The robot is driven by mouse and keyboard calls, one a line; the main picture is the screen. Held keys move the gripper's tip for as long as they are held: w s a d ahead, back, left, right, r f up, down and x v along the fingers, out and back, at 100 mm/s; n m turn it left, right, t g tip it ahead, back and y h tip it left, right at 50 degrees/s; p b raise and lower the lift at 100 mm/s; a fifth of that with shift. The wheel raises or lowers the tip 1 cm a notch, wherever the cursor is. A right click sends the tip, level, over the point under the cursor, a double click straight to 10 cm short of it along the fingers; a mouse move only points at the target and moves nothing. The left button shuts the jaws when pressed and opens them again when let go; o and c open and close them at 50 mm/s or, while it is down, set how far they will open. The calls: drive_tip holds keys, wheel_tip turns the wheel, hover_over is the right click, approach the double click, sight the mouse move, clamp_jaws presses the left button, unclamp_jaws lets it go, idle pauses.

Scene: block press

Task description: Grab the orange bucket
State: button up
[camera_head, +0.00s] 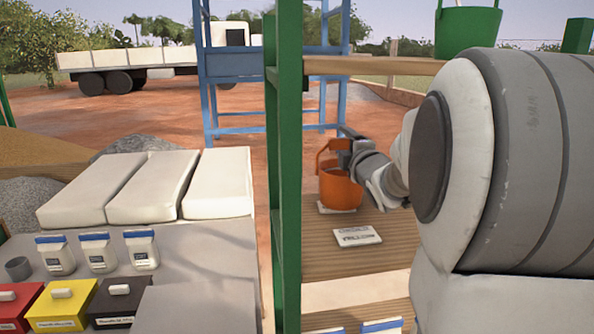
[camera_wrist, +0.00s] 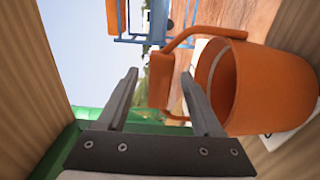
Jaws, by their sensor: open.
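The orange bucket (camera_head: 340,192) stands upright on a small white card on the wooden shelf (camera_head: 385,235), right of the green post. Its handle (camera_wrist: 205,31) is raised. My gripper (camera_head: 346,147) is at the bucket's rim and handle, partly hiding them. In the wrist view the bucket (camera_wrist: 285,90) fills the right side, tilted in the picture. My gripper (camera_wrist: 159,75) is open there, and a broad orange part of the handle shows between its fingers. Whether the fingers touch it I cannot tell.
The green post (camera_head: 289,170) stands close left of the bucket. An upper shelf (camera_head: 370,66) holds a green bucket (camera_head: 467,28). A white labelled card (camera_head: 357,236) lies in front. A table at left holds white sacks (camera_head: 145,187), jars and coloured boxes.

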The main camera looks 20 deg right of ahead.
drive_tip(key=shift+w+d, duration=0.1)
drive_tip(key=shift+w, duration=0.2)
clamp_jaws()
idle(1.4)
